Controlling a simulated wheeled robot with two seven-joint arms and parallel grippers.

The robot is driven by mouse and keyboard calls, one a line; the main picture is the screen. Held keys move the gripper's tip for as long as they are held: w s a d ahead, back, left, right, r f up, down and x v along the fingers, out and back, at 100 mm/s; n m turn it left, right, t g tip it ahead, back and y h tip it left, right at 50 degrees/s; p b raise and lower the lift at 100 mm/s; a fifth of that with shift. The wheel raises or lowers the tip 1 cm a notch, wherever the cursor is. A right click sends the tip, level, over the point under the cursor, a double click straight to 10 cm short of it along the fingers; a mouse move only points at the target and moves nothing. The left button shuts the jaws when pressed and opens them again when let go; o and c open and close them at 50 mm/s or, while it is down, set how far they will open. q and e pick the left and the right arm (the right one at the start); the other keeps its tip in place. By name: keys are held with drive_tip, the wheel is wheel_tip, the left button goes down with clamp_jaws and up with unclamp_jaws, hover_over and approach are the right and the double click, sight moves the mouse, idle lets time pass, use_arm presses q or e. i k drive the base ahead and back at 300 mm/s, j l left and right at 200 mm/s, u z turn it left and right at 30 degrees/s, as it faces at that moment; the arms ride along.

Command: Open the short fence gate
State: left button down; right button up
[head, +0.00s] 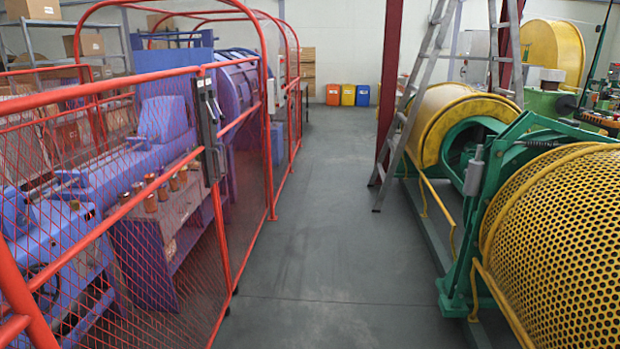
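A red tubular fence with wire mesh (110,235) runs along the left side of the aisle. A dark latch or handle plate (208,125) sits on an upright post of this fence, at the left of the picture's middle. The panels on both sides of that post look in line, with no clear gap. Which panel is the short gate I cannot tell for sure. Neither of my grippers shows in the head view.
The grey floor aisle (325,230) is clear. A stepladder (415,95) and a dark red column (390,75) stand right of it. Yellow perforated drums (560,235) in green frames line the right. Blue-purple machinery (130,165) stands behind the fence. Coloured bins (348,95) stand at the back.

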sight(9, 107)
drive_tip(key=i+u, duration=0.2)
drive_tip(key=i, duration=0.5)
drive_tip(key=i+l+u, duration=0.2)
drive_tip(key=i, duration=0.5)
